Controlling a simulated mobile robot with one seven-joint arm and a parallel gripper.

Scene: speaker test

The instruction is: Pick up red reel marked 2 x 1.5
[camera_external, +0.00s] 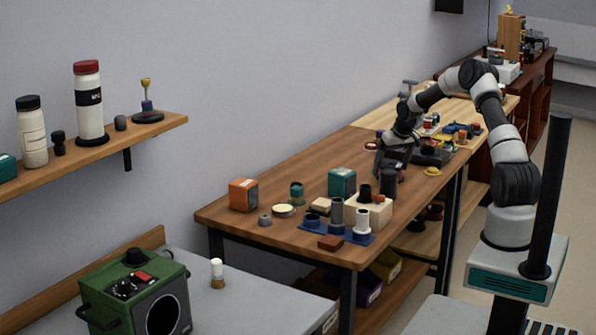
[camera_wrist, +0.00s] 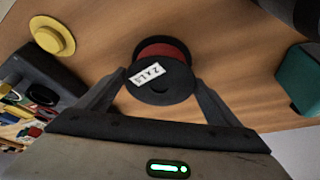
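The red reel (camera_wrist: 164,72) has black flanges and a white label that reads 2 x 1.5. In the wrist view it lies on the wooden table with its labelled flange towards the camera. My gripper (camera_wrist: 159,75) is open, with one finger on each side of the reel. Narrow gaps seem to show, but I cannot tell whether either finger touches it. In the external view my gripper (camera_external: 392,168) is low over the middle of the long table, and I cannot clearly make out the reel there.
A teal box (camera_wrist: 302,78) is at right, and a dark cylinder (camera_wrist: 297,12) is at upper right. The table (camera_external: 330,262) holds several other objects.

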